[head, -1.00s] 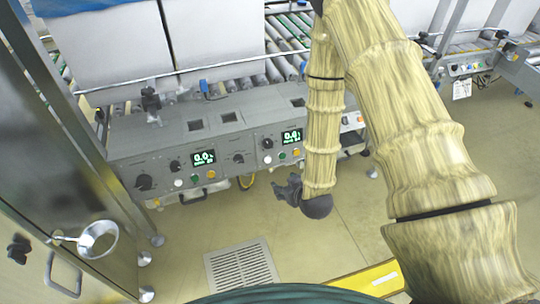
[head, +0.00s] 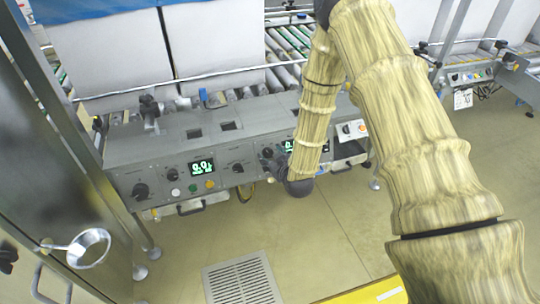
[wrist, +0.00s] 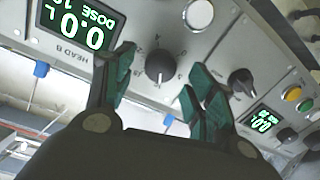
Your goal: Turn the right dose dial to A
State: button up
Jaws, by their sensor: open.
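The right dose dial, a round black knob, shows in the wrist view (wrist: 160,66) beside the display (wrist: 75,25) marked HEAD B. My gripper (wrist: 162,72) is open, with green-padded fingers on either side of the dial in the picture. I cannot tell whether the tips reach around the knob or stop short of it. In the head view my dark gripper (head: 275,166) is close in front of the grey panel (head: 165,150), partly hidden by my arm.
Another black knob (wrist: 242,82) is close to the right finger in the wrist view. The left display (head: 202,168) and left dial (head: 140,191) are farther along the panel. White boxes (head: 215,45) stand on rollers behind. The floor in front, with a grate (head: 240,282), is clear.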

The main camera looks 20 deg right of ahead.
jog(key=shift+x, duration=1.1)
jog(key=shift+c, duration=0.5)
jog(key=c, duration=1)
jog(key=shift+o, duration=0.2)
